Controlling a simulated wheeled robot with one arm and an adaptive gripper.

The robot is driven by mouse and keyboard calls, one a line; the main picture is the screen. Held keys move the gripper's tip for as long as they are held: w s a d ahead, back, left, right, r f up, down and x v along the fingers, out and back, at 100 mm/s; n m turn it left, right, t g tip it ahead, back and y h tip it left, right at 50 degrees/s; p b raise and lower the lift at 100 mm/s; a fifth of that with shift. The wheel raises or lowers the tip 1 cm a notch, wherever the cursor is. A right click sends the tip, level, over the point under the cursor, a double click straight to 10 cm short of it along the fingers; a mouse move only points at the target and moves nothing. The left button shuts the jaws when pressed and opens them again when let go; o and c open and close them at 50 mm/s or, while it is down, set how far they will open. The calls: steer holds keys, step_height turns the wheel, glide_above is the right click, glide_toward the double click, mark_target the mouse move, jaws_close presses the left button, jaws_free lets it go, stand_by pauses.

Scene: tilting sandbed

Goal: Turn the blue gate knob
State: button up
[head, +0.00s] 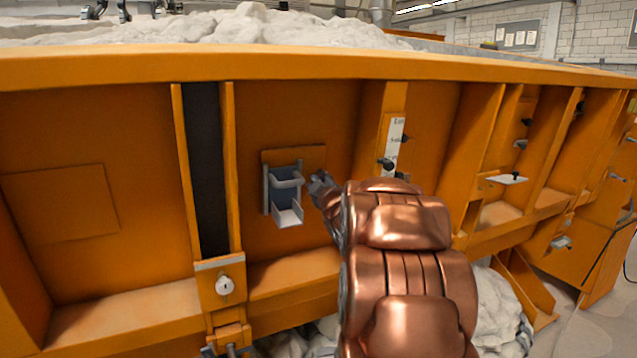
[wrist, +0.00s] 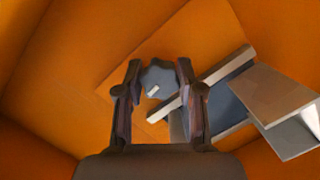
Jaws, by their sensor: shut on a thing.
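The blue gate knob (wrist: 158,77) is a dark blue-grey, lobed knob with a small pale mark, on an orange plate. It sits between the two fingers of my gripper (wrist: 158,88), which is shut on it. In the head view my gripper (head: 328,192) reaches the orange panel just right of the small grey gate and chute (head: 287,213). My copper-coloured arm hides part of the panel, and the knob is hard to tell apart from the fingers there. The gate and chute also show in the wrist view (wrist: 272,98), right of my fingers.
The orange sandbed wall (head: 90,130) fills the left and middle, with pale sand (head: 240,28) on top. Ribs, a label strip (head: 394,140) and small shelves (head: 506,179) stand to the right.

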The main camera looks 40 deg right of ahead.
steer(key=o, duration=1.1)
steer(key=shift+o, duration=0.2)
steer(key=shift+s, duration=0.1)
steer(key=v, duration=1.2)
